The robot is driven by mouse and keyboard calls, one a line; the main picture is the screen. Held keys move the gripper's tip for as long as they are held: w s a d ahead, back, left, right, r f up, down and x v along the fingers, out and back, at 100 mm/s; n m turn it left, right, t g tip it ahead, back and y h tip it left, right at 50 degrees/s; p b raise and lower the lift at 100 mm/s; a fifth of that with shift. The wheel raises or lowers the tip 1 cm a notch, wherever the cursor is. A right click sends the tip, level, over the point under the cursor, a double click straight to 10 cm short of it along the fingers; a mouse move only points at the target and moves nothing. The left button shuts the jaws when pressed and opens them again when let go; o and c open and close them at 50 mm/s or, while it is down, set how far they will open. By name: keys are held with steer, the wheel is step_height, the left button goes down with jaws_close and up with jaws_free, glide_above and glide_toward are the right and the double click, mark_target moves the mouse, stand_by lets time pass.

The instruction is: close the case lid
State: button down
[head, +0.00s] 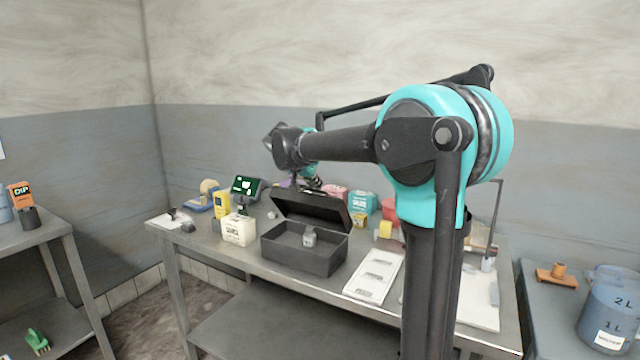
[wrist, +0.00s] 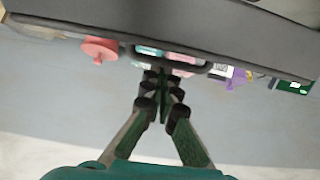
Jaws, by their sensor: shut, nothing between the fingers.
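The dark grey case (head: 300,259) stands on the metal table in the head view. Its lid (head: 312,209) is raised, standing up and tilted at the back edge of the box. A small grey bottle-like item (head: 309,237) is inside the case. My gripper (head: 308,184) is just above and behind the raised lid, partly hidden by it. In the wrist view the lid (wrist: 190,32) crosses the top as a broad dark band. My gripper's fingertips (wrist: 163,76) are together and empty by the band's edge; I cannot tell whether they touch it.
A white carton (head: 238,229) and a dark display (head: 246,186) stand left of the case. A white panel (head: 374,277) lies to its right. A teal box (head: 362,202) and other small items stand behind it. A strip of bare tabletop lies before the case.

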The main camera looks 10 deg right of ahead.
mark_target(314, 205)
steer(key=s+a+f+t+h, duration=0.5)
steer(key=s+a+f+t, duration=0.1)
steer(key=s, duration=0.4)
steer(key=shift+a+f+t, duration=0.4)
steer(key=shift+a+t, duration=0.2)
stand_by(0.3)
